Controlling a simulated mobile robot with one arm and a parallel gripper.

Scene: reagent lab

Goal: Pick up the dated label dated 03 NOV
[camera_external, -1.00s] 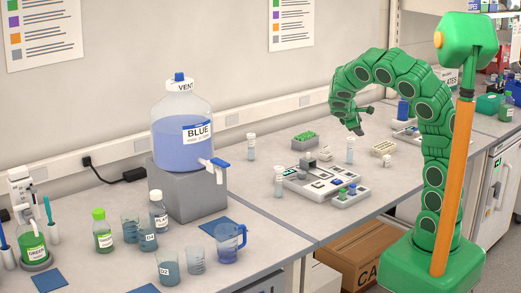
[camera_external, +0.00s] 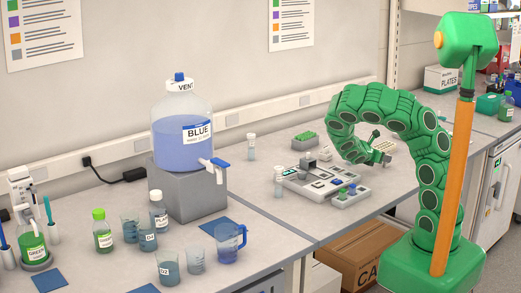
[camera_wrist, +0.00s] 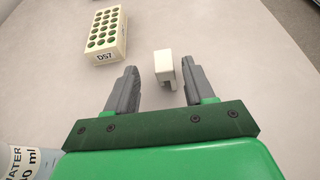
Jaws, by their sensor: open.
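My gripper (camera_wrist: 160,72) is open, its two grey fingers spread low over the bench in the wrist view. A small off-white block (camera_wrist: 163,62) stands between and just beyond the fingertips, nearer the right finger, with a gap to each. It may be the dated label, but no date is readable on the side that shows. In the external view my gripper (camera_external: 373,140) is small and partly hidden by the arm, close to the bench top. No 03 NOV text is legible in either view.
A container lettered WATER (camera_wrist: 30,160) is close at the lower left. In the external view, a grey tray (camera_external: 300,185) with several small pieces lies left of the arm. Bare bench surrounds the block.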

